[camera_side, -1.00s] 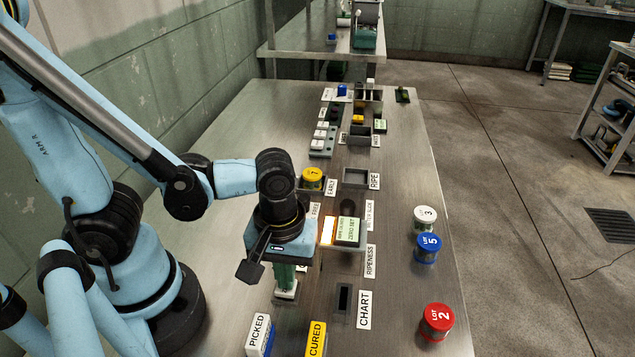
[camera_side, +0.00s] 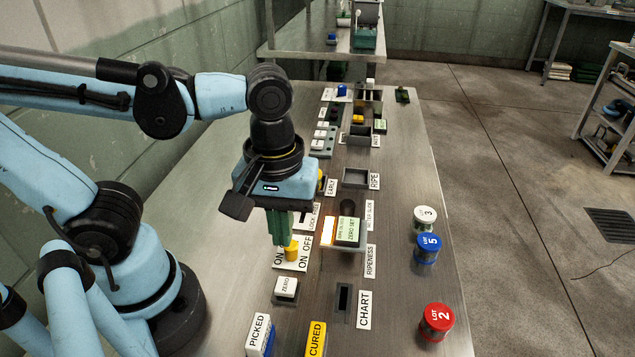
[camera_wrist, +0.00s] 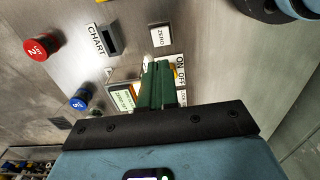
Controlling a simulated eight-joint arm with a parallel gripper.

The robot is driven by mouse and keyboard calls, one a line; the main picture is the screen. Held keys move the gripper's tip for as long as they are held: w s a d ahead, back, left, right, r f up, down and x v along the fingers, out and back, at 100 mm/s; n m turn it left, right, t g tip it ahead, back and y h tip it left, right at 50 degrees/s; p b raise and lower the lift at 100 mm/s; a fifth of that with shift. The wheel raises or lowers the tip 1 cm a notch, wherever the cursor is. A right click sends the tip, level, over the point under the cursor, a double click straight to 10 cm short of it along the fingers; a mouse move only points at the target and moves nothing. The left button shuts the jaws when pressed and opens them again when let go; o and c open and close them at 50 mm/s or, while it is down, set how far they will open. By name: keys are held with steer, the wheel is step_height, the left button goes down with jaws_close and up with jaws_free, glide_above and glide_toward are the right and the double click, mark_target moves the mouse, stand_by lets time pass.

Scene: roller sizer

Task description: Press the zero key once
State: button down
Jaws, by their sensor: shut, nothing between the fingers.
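The zero key (camera_side: 286,287) is a small white square key marked ZERO on the steel bench. It also shows in the wrist view (camera_wrist: 161,37), clear of the fingers. My gripper (camera_side: 280,238) has green fingers, shut and empty. It hangs above and behind the zero key, near the yellow switch (camera_side: 291,249) on the ON/OFF plate (camera_side: 302,262), and hides part of that plate. In the wrist view my fingertips (camera_wrist: 158,66) overlap the switch plate. The meter (camera_side: 346,231) with a bright lit panel and a green ZERO SET display stands right of the gripper.
A CHART slot (camera_side: 343,299) lies right of the zero key. PICKED (camera_side: 259,334) and CURED (camera_side: 316,340) blocks stand at the front. Red (camera_side: 436,321), blue (camera_side: 427,249) and white (camera_side: 425,219) lot jars stand along the right edge.

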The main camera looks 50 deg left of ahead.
steer(key=shift+r, duration=1.15)
steer(key=w+a+f+m+t, duration=0.1)
steer(key=w+a+m+t, duration=0.6)
steer(key=w+a+m, duration=0.1)
steer(key=shift+w+a+m, duration=0.4)
steer(key=shift+w+m, duration=0.1)
steer(key=shift+w, duration=0.1)
